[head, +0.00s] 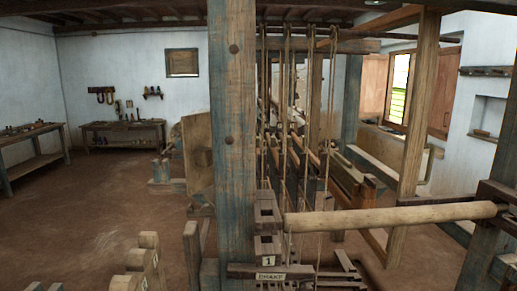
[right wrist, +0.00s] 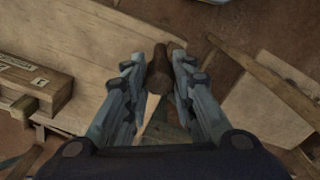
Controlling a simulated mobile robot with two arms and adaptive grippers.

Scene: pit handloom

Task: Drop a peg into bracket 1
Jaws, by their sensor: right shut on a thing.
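In the right wrist view my right gripper (right wrist: 159,72) is shut on a dark brown, rounded wooden peg (right wrist: 159,65). The peg sits between the two fingertips, and its far end is hidden from this angle. In the head view bracket 1 (head: 267,213) is a dark wooden bracket with square openings, beside the big blue-grey post. A white label "1" and a text label are at its foot. The end of a thick pale round beam (head: 390,216) is just right of it. Neither gripper shows in the head view.
The tall post (head: 233,140) stands left of the bracket. Cords (head: 285,110) hang behind it. Pale wooden posts (head: 145,262) stand at the lower left. In the wrist view a labelled wooden block (right wrist: 40,88) is at left and a pale board (right wrist: 95,50) lies beneath the gripper.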

